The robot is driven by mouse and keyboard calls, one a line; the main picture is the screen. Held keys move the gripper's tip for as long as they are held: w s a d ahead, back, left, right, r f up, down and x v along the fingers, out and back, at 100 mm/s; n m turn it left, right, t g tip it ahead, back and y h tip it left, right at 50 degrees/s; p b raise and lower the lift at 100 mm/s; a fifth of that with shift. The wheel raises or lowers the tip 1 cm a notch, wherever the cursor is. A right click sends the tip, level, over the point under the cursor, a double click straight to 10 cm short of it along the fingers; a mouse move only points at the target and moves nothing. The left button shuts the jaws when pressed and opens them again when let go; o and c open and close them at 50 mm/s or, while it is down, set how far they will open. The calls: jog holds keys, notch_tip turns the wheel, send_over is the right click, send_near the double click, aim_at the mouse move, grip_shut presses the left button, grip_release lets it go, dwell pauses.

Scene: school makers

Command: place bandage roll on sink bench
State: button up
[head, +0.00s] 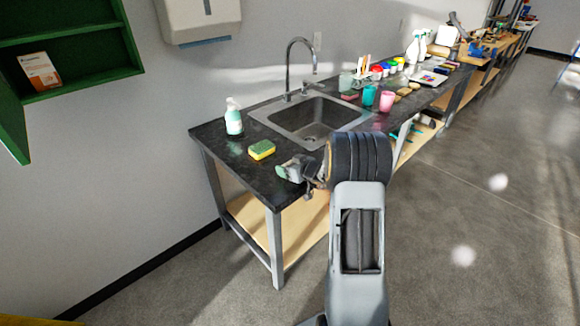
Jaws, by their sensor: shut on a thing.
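My gripper (293,171) is in the head view over the near front corner of the dark sink bench (252,185). It is shut on a small pale, greenish-white thing (283,173) at its tip, which I take to be the bandage roll. The jaws and my wrist cover much of it, so its full shape is hidden. I cannot tell whether it touches the bench top or hangs just above it. No other bandage roll shows.
A yellow-green sponge (262,150) lies just left of my gripper, with a soap bottle (233,118) behind it. The sink basin (312,118) and tall faucet (288,65) are behind. A teal cup (369,95) and a pink cup (387,101) stand right of the sink.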

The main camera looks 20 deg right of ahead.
jog(key=shift+f, duration=0.15)
jog(key=o, duration=0.8)
